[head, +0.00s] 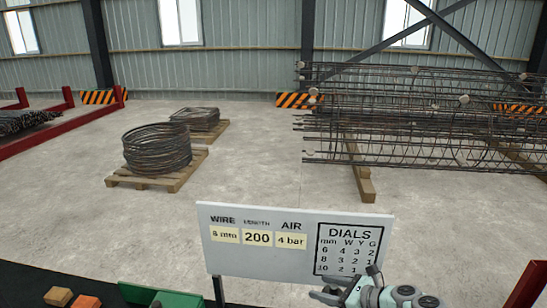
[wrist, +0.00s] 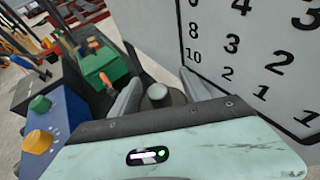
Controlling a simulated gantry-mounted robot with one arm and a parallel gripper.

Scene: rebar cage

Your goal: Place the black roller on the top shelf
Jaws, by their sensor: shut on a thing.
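My gripper (wrist: 158,88) is in the middle of the wrist view, with its two grey fingers on either side of a dark cylinder with a grey round end, which I take for the black roller (wrist: 157,92). The fingers hide much of it. In the head view, my gripper (head: 330,295) is at the bottom edge, in front of the sign's lower right; what it holds is not clear there. I cannot make out the top shelf in either view.
A white sign board (head: 260,255) with wire, length, air and dials text stands close beside my gripper. A green bin (head: 165,297), wood block (head: 58,296) and orange block (head: 87,302) are at lower left. A blue box (wrist: 48,125) with green and yellow knobs is near my gripper's left.

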